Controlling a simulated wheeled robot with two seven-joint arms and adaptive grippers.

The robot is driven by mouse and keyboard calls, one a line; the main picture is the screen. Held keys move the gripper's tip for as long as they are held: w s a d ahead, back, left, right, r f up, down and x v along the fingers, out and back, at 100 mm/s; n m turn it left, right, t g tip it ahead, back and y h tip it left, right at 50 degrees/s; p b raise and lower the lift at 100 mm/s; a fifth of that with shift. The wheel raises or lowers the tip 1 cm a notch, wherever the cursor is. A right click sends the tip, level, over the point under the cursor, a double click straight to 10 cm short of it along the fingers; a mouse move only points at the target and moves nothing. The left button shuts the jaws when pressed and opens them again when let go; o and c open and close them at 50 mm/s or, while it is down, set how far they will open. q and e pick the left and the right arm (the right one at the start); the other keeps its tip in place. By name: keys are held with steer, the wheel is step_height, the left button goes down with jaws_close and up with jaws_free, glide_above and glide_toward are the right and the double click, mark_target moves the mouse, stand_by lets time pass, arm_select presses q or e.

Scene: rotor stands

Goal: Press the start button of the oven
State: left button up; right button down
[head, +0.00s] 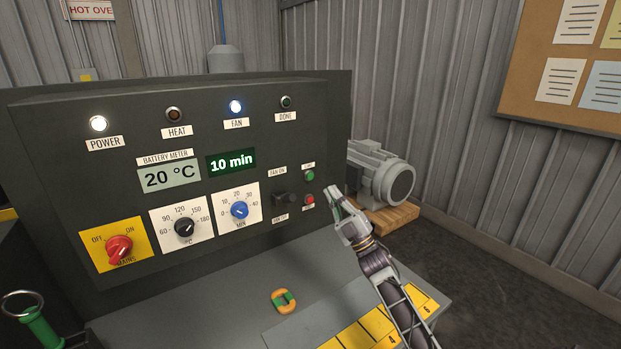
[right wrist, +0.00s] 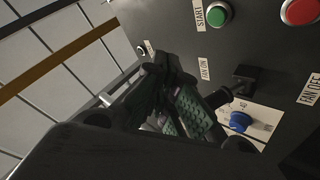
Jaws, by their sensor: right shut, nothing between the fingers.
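The oven's dark control panel (head: 140,130) fills the left and middle of the head view. Its green start button (head: 309,175) sits at the right, above a red button (head: 309,200). The green button, labelled START, also shows at the top of the right wrist view (right wrist: 218,14), with the red one (right wrist: 299,11) beside it. My right gripper (head: 333,191) is shut and empty, just right of the two buttons in the head view; its fingers (right wrist: 188,112) show below the green button in the wrist view. No contact with the button shows. My left gripper is not in view.
A black fan switch (head: 286,198) projects left of the buttons. Dials and a red mains switch (head: 119,248) are further left. A grey motor (head: 381,174) stands on a wooden block behind my right gripper. An orange-and-green ring (head: 284,301) lies on the grey surface below.

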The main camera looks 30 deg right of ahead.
mark_target(310, 176)
steer(key=w+b, duration=0.3)
steer(key=w, duration=0.5)
steer(key=shift+w+a, duration=0.2)
steer(key=shift+a, duration=0.15)
stand_by(1.2)
steer(key=shift+w+b, duration=0.45)
steer(key=shift+w, duration=0.35)
stand_by(1.4)
steer(key=shift+s, duration=0.8)
steer(key=shift+s, duration=0.15)
stand_by(0.4)
